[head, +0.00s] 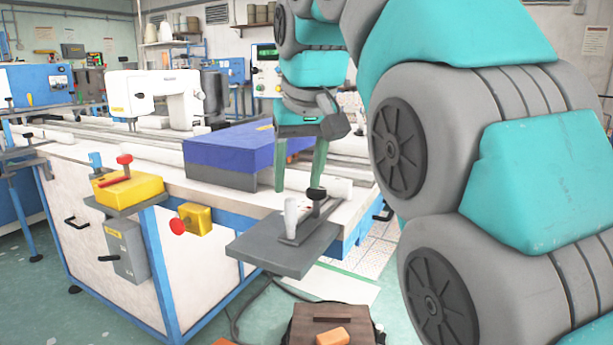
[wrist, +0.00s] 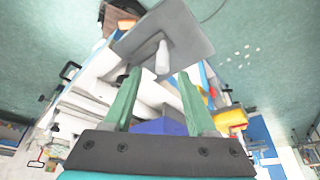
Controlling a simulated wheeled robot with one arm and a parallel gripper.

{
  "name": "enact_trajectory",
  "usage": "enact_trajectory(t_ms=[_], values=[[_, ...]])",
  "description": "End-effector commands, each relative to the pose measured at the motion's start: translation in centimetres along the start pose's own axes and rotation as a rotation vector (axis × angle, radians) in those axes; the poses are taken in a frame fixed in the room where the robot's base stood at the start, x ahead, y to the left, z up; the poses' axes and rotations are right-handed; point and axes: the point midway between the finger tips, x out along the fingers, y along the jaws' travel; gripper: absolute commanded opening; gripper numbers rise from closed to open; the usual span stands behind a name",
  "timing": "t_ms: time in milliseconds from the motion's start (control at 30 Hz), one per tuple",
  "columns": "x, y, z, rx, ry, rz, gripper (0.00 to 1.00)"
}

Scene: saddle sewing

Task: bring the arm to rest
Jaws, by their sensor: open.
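My gripper (head: 298,186) points down with its two green fingers apart and nothing held between them. It hangs above the grey plate (head: 270,256) at the table's front corner, which carries a white upright handle (head: 291,218) and a black-knobbed lever. In the wrist view my gripper (wrist: 160,76) is open, and the white handle (wrist: 162,58) shows between and beyond the fingertips, over the grey plate (wrist: 190,38). I cannot tell how close the right finger is to the black knob. My teal and grey arm fills the right of the head view.
A blue and grey block (head: 225,155) lies on the table just left of my gripper. A white sewing machine (head: 155,95) stands behind it. A yellow box with a red lever (head: 128,190) and a red button box (head: 195,219) sit along the front. A brown case (head: 330,328) is on the floor below.

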Motion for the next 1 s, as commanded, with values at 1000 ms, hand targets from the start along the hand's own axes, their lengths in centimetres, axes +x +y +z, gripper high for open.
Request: enact_trajectory(t_ms=[1000], values=[[15.6,10.1,31.4,0.325,-0.409,0.052,0.57]])
